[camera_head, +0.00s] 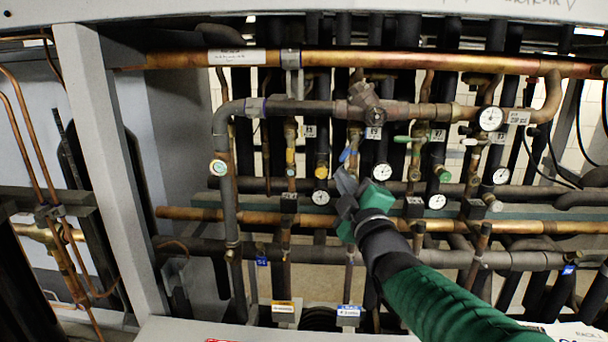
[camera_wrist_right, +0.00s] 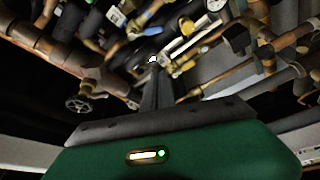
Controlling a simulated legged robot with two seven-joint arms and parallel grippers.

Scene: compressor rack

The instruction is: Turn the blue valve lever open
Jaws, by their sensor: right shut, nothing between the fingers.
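The blue valve lever (camera_head: 346,155) is small and sits on a vertical copper pipe in the middle of the head view. What looks like the same lever (camera_wrist_right: 142,21) shows near the top of the right wrist view. My right gripper (camera_head: 344,181) comes in from the lower right and is just below the lever in the picture. Its dark fingers (camera_wrist_right: 157,82) are together and hold nothing. I cannot tell whether the fingertips touch the lever, and they hide part of the pipe below it. My left gripper is out of view.
Green levers (camera_head: 409,139) and several dial gauges (camera_head: 382,171) stand close on the right. A yellow valve part (camera_head: 290,156) is to the left. Horizontal copper pipes (camera_head: 230,214) cross below and above. A grey rack post (camera_head: 105,160) stands at the left.

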